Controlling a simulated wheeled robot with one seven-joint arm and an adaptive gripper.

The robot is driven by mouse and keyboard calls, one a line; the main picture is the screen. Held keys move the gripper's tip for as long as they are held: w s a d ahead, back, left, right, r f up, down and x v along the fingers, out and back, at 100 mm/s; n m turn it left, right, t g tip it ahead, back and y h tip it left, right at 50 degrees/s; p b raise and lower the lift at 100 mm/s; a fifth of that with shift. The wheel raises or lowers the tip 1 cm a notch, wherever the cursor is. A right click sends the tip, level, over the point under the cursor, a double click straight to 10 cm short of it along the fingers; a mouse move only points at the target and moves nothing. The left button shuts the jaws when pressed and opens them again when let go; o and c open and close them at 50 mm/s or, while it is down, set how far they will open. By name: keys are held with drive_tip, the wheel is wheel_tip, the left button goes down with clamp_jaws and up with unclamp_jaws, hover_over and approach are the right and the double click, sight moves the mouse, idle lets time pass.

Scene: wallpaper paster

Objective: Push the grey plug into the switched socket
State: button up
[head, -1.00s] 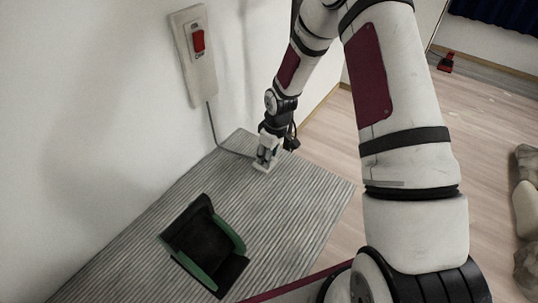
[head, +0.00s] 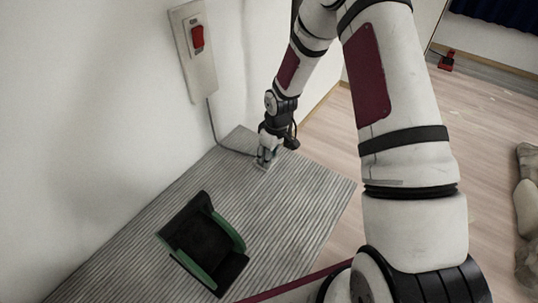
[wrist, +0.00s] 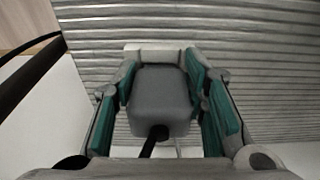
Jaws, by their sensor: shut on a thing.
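The grey plug (wrist: 160,97) sits between the teal pads of my gripper (wrist: 160,80) in the wrist view. My gripper is shut on it, and a black cable runs from its near end. A pale block (wrist: 160,47) shows beyond and below the plug, against the ridged surface. I cannot tell whether plug and block touch. In the head view my gripper (head: 264,160) is low over the far end of the ridged mat; the plug is too small to make out there. A white wall panel (head: 203,82) with a red switch (head: 197,37) is up to the left. No socket opening is visible.
A grey cord (head: 214,127) drops from the wall panel to the mat and runs towards my gripper. A black and green holder (head: 204,245) stands on the ridged grey mat (head: 290,215) nearer the camera. The mat between is clear. The wall borders the left side.

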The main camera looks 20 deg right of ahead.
drive_tip(key=shift+r, duration=0.2)
drive_tip(key=shift+r+p, duration=0.45)
drive_tip(key=shift+r, duration=0.05)
drive_tip(key=o, duration=1.3)
drive_tip(key=shift+c, duration=0.2)
drive_tip(key=shift+r, duration=0.1)
wheel_tip(320, 180, up, 12)
drive_tip(key=s+d, duration=0.1)
drive_tip(key=shift+s+f, duration=0.2)
drive_tip(key=shift+s, duration=0.05)
drive_tip(key=shift+d, duration=0.1)
